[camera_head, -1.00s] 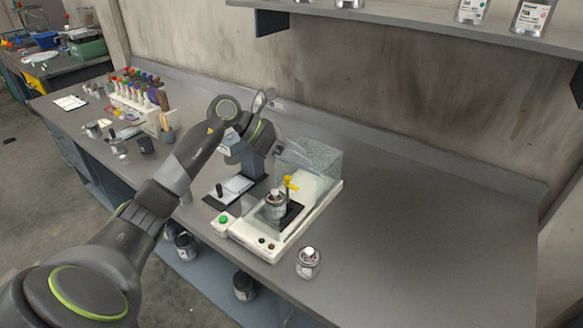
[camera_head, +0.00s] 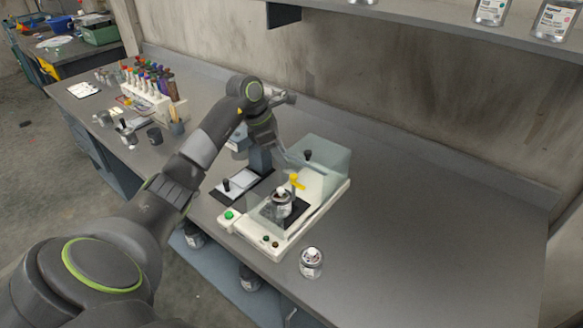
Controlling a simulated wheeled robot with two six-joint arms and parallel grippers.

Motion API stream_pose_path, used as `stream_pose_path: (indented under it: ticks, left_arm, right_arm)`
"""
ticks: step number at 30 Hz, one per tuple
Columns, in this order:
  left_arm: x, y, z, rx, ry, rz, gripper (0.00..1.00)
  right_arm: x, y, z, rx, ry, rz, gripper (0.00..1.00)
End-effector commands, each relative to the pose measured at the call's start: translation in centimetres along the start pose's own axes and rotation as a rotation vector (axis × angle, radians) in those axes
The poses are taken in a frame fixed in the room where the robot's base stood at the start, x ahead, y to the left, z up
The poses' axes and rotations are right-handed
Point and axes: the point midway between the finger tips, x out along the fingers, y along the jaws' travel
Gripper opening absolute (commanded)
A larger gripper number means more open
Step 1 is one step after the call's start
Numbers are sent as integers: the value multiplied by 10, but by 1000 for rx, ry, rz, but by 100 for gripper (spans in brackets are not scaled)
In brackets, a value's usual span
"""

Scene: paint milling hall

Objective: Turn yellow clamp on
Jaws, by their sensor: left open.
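The yellow clamp (camera_head: 296,181) stands above a small metal can (camera_head: 281,204) on a dark pad of a white-based machine (camera_head: 318,212). A clear cover (camera_head: 334,161) stands at the machine's back, with a black knob (camera_head: 308,155) by it. My left gripper (camera_head: 299,163) is open, just behind and above the yellow clamp, close to the clear cover. Its fingers are small and partly blend with the cover, so I cannot tell whether they touch it. My right gripper is not in view.
A green button (camera_head: 229,215) sits at the machine's front left corner. A loose can (camera_head: 311,263) stands right of its front. A bottle rack (camera_head: 147,101) stands at the left. The bench (camera_head: 430,230) on the right is clear. A wall shelf (camera_head: 420,22) runs above.

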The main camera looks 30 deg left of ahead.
Motion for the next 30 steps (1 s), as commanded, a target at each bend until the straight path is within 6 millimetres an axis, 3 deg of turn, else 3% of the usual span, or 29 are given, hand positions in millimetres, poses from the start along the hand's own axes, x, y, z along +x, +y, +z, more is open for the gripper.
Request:
stream_pose_path:
  ticks: [6,12,25,30]
  left_arm:
    - [44,-1,2,-2,-2,-5,43]
    - [72,0,1,-2,-2,-2,43]
    - [82,0,0,0,-1,0,42]
    - [82,0,0,0,-1,0,19]
  right_arm:
    - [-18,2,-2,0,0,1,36]
    - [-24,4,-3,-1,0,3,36]
    - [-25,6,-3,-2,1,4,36]
    - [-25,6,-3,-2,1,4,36]
